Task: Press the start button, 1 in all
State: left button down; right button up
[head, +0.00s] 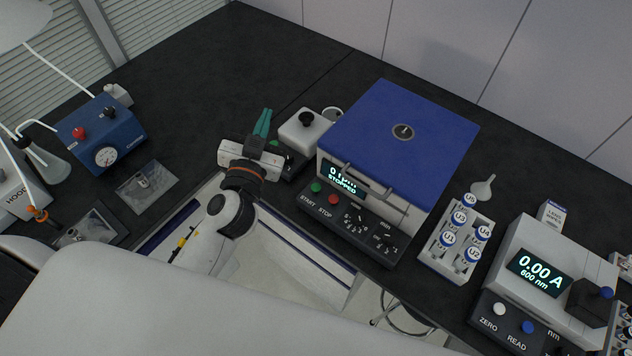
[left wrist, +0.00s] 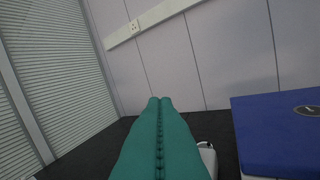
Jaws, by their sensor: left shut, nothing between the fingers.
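The start button is the green knob (head: 316,187) above the START label on the sloped front panel of the blue-lidded machine (head: 385,150). A red stop button (head: 334,199) sits just right of it. The machine's display (head: 342,179) reads STOPPED. My left gripper (head: 265,114) has green fingers, shut and empty, and is up and left of the start button, apart from it. In the left wrist view the shut fingers (left wrist: 158,105) point toward the back wall, with the blue lid (left wrist: 285,135) at right. The start button is not in the left wrist view. My right gripper is not in view.
A small white-topped device (head: 305,128) stands close beside the left fingers. A rack of capped vials (head: 455,245) and a photometer (head: 545,275) stand to the right. A blue pump box (head: 102,132) and bags (head: 147,186) are at left. The back-left bench is clear.

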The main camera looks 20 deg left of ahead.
pick_arm(q)
jog(key=w+d+r+m+t+h, duration=0.2)
jog(key=d+r+m+h, duration=0.3)
jog(key=d+m+h, duration=0.15)
jog(key=d+f+m+g+h, duration=0.3)
jog(key=d+m+g+h, duration=0.3)
jog(key=d+m+h, duration=0.15)
jog(key=a+f+m+g+y, duration=0.1)
jog(key=a+f+g+y, duration=0.1)
jog(key=f, duration=0.5)
jog(key=w+a+f+m+g+y, duration=0.1)
jog(key=a+f+g+y, duration=0.2)
jog(key=f+g, duration=0.3)
jog(key=shift+w+a+f, duration=0.15)
jog(key=shift+a+f, duration=0.35)
jog(key=shift+f, duration=0.15)
jog(key=shift+f, duration=0.1)
